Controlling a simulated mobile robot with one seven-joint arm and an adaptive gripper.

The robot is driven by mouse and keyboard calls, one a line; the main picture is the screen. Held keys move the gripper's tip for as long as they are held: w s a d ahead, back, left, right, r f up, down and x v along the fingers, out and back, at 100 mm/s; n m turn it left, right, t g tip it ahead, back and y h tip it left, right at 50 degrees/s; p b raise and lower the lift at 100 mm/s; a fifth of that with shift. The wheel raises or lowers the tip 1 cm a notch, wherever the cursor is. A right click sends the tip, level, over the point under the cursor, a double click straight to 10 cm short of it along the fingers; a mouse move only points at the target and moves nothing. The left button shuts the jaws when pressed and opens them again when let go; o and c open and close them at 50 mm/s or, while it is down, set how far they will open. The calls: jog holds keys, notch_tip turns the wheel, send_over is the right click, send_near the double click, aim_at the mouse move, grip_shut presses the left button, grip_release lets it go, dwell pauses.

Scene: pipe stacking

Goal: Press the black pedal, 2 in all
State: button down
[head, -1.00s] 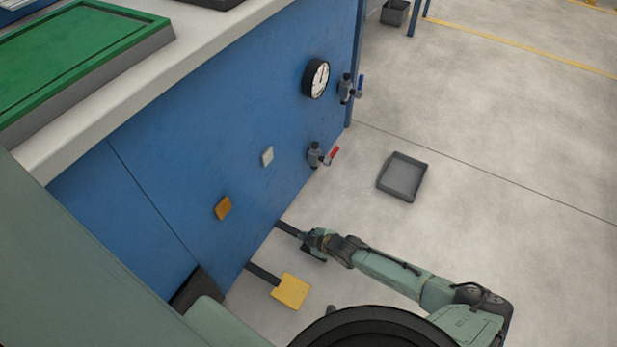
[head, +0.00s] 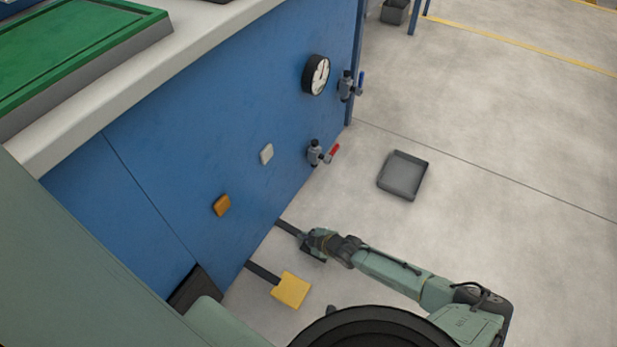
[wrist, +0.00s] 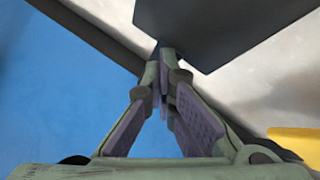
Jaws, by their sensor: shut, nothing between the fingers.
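The black pedal (head: 313,256) sits low by the blue wall, at the end of a dark bar (head: 287,227). My gripper (head: 303,237) is over it and hides part of it in the head view. In the wrist view the black pedal (wrist: 225,25) is a dark flat plate just beyond and right of my fingertips. My gripper (wrist: 165,52) is shut there, with nothing between the fingers. I cannot tell whether the tips touch the pedal or whether it is pressed down.
A yellow pedal (head: 290,289) is beside the black one, nearer my body. The blue wall (head: 210,130) carries an orange button (head: 221,205), a white button (head: 266,154), a gauge (head: 315,74) and two valves. A grey tray (head: 403,176) lies on otherwise open floor.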

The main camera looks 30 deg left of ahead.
jog(key=shift+d+f+b, duration=0.1)
jog(key=shift+f+b, duration=0.7)
jog(key=shift+f, duration=0.15)
dwell(0.4)
jog(key=shift+r, duration=0.15)
jog(key=shift+s+r+p, duration=0.1)
jog(key=shift+r+p, duration=1.15)
jog(key=shift+r, duration=0.3)
jog(key=shift+r+p, duration=0.4)
jog(key=shift+r, duration=0.15)
notch_tip(320, 180, up, 5)
jog(key=p, duration=0.4)
dwell(1.2)
